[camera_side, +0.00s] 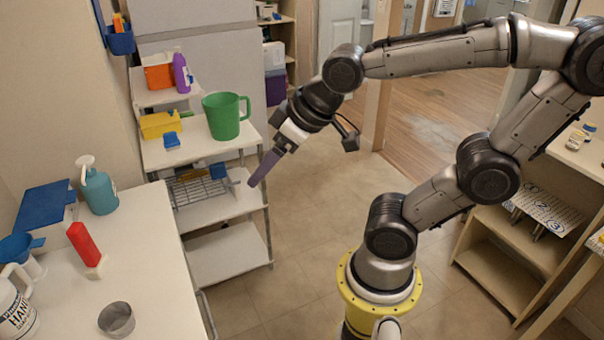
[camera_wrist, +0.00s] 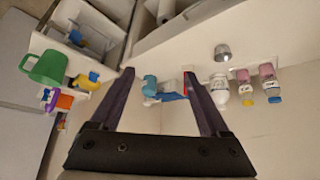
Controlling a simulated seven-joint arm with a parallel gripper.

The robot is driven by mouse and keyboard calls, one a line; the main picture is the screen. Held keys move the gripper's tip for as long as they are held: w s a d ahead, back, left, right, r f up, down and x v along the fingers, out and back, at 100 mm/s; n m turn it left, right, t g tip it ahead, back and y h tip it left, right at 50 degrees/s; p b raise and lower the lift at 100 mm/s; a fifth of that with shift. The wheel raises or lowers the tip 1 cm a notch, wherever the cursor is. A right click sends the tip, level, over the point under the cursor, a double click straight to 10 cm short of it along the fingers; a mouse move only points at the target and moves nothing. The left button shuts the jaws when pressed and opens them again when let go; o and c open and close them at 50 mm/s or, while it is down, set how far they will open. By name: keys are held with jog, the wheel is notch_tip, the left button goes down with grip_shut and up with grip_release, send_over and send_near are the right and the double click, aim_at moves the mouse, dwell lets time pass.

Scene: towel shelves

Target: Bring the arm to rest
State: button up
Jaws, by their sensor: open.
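My gripper (camera_side: 264,168) hangs in the air just right of the white shelf unit (camera_side: 222,208), its fingers pointing down and left. In the wrist view my gripper (camera_wrist: 162,85) shows two purple-grey fingers spread wide, with nothing between them held. My arm reaches over from its yellow base at the lower middle of the side view. No towel can be made out clearly in either view.
A wire rack (camera_side: 200,190) lies below. Open floor (camera_side: 310,250) lies between.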

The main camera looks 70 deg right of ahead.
jog(key=s+f+g, duration=0.1)
jog(key=s, duration=0.5)
jog(key=shift+s, duration=0.3)
jog(key=shift+a, duration=0.1)
